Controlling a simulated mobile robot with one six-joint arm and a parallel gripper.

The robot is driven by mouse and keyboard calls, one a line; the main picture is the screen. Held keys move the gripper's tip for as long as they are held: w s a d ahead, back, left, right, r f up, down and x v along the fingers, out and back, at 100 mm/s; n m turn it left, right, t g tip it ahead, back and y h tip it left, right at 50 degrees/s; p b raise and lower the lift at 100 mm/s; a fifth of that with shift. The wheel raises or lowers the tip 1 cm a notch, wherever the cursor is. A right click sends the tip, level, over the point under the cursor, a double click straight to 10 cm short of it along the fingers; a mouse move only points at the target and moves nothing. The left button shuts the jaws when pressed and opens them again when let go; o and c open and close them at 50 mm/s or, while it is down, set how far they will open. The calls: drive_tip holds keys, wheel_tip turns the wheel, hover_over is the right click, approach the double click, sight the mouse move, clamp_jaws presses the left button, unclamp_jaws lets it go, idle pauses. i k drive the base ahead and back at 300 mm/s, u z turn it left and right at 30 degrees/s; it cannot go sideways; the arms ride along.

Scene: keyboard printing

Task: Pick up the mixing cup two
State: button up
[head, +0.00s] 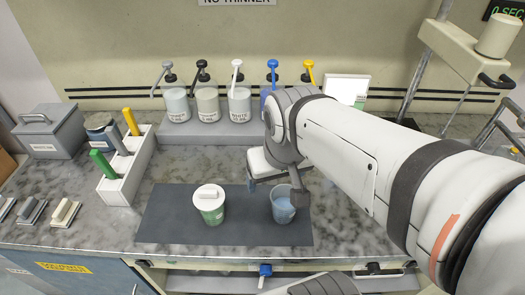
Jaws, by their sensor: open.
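Two cups stand upright on the dark mat (160,222). The right cup (283,211) is bluish and translucent, with an open top. The left cup (211,212) is white and green, with a white block-like piece on top. No label shows which is mixing cup two. My gripper (274,189) is open at the right cup. One finger is at the left, behind the rim; the other overlaps the rim at the right and hides part of it. I cannot tell whether either finger touches the cup.
Several pump containers (208,104) stand on a grey shelf at the back. A white rack (130,165) with coloured-handled tools, a tin (98,128) and a grey box (48,133) are at the left. My arm hides the right side.

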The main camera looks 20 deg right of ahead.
sight(283, 212)
drive_tip(key=z, duration=0.1)
drive_tip(key=k, duration=1.7)
drive_tip(key=z, duration=0.45)
drive_tip(key=i, duration=1)
